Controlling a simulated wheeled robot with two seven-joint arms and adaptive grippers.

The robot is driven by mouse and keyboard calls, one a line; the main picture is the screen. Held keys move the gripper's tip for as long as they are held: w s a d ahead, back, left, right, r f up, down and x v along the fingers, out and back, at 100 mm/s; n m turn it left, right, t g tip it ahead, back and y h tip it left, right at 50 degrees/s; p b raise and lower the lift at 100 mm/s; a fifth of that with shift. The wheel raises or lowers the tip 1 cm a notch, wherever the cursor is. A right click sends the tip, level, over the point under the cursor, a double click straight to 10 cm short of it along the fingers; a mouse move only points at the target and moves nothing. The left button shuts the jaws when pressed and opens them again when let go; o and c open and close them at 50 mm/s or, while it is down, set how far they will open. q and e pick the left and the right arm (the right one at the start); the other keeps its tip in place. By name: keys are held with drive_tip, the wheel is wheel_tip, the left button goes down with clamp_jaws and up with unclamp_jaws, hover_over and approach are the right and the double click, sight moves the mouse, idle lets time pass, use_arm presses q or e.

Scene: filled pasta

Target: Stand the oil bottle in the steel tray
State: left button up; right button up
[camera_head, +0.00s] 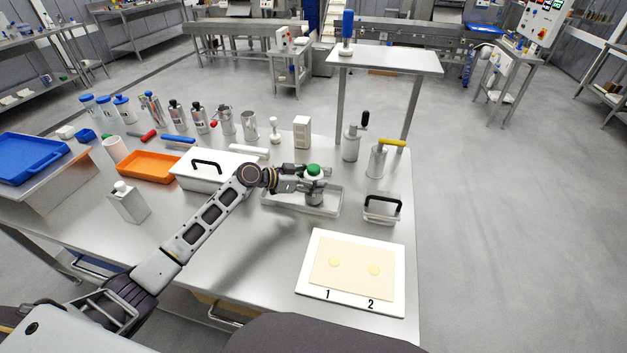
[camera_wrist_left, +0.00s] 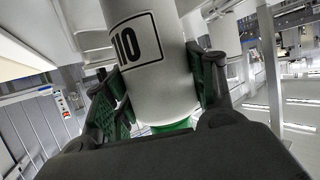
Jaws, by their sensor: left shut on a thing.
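The oil bottle, pale grey with a green cap (camera_head: 314,170), is upright over the steel tray (camera_head: 272,208), a shallow grey tray in the middle of the table. My left gripper (camera_head: 312,187) is shut on the bottle's body, below the cap. In the left wrist view the bottle (camera_wrist_left: 165,85) sits between the green-padded fingers, with a black-framed label, upside down, and green at its lower end. The bottle's base is partly hidden, so I cannot tell whether it touches the tray floor. My right gripper is not in view.
A white lidded box (camera_head: 215,178) stands left of the tray, with an orange tray (camera_head: 150,168) beyond. A small handled container (camera_head: 381,210) is close right. A white board with a pasta sheet (camera_head: 352,270) lies in front. Several bottles and canisters line the back.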

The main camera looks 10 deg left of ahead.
use_arm(q)
drive_tip(key=o, duration=1.2)
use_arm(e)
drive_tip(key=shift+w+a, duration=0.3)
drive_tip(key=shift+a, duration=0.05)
use_arm(q)
drive_tip(key=shift+o, duration=0.2)
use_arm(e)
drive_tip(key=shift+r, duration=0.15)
use_arm(q)
drive_tip(key=shift+r, duration=0.15)
drive_tip(key=shift+s+a+r, duration=0.1)
drive_tip(key=shift+s+a, duration=0.1)
drive_tip(key=shift+a, duration=0.15)
drive_tip(key=v, duration=1.1)
drive_tip(key=shift+p, duration=0.3)
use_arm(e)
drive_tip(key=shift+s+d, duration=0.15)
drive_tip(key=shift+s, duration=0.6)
